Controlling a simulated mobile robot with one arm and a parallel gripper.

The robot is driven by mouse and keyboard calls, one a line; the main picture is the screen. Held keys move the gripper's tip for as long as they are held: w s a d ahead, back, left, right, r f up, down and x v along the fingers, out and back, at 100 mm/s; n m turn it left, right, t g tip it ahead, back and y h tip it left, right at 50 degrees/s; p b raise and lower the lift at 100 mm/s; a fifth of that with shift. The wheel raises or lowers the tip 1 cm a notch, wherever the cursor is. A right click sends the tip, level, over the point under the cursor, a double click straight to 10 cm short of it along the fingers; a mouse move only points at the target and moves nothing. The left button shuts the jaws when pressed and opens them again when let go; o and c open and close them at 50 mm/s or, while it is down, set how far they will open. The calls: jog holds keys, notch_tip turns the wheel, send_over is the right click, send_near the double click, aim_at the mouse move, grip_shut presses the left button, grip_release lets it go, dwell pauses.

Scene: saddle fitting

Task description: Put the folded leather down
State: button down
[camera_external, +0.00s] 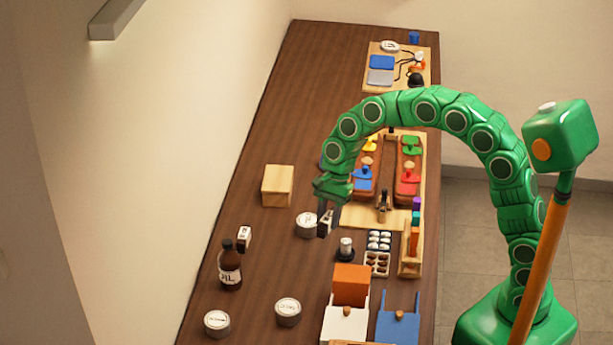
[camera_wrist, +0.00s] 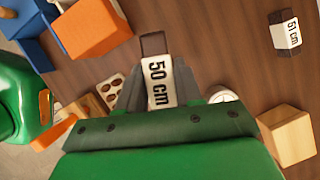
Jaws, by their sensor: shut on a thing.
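My gripper (camera_external: 329,204) points down over the middle of the dark wooden table (camera_external: 262,135). It is shut on the folded leather (camera_external: 325,224), a small dark brown piece with a white label. The leather seems to hang above the table, but the exact gap is unclear. A second dark piece with a white label (camera_external: 244,237) lies on the table to the left; its label reads "51 cm" in the wrist view (camera_wrist: 287,34).
A pale wooden block (camera_external: 277,186) and a round tin (camera_external: 307,225) are near my gripper. A brown bottle (camera_external: 230,270) and two more tins (camera_external: 288,311) stand nearer the front. An orange box (camera_external: 351,285), a blue bin (camera_external: 398,322) and trays (camera_external: 377,263) crowd the right side.

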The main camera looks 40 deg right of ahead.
jog(key=w+d+r+m+t, duration=0.1)
jog(key=w+d+m+t, duration=0.1)
jog(key=w+m, duration=0.3)
jog(key=w+d+r+m+t, duration=0.1)
jog(key=w+d+r+m, duration=0.15)
jog(key=w, duration=0.55)
jog(key=m+t, duration=0.2)
jog(key=m, duration=0.5)
send_over(272, 177)
jog(key=s+d, duration=0.2)
jog(key=shift+h, duration=0.4)
jog(key=f, duration=0.6)
jog(key=shift+s+a+f, duration=0.2)
jog(key=shift+f, duration=0.1)
jog(key=shift+w+a+f, duration=0.1)
jog(key=shift+w+f, duration=0.2)
jog(key=shift+f, duration=0.2)
jog(key=shift+w+a+f, duration=0.1)
jog(key=shift+w+f, duration=0.2)
jog(key=shift+f, duration=1.5)
jog(key=shift+f, duration=0.15)
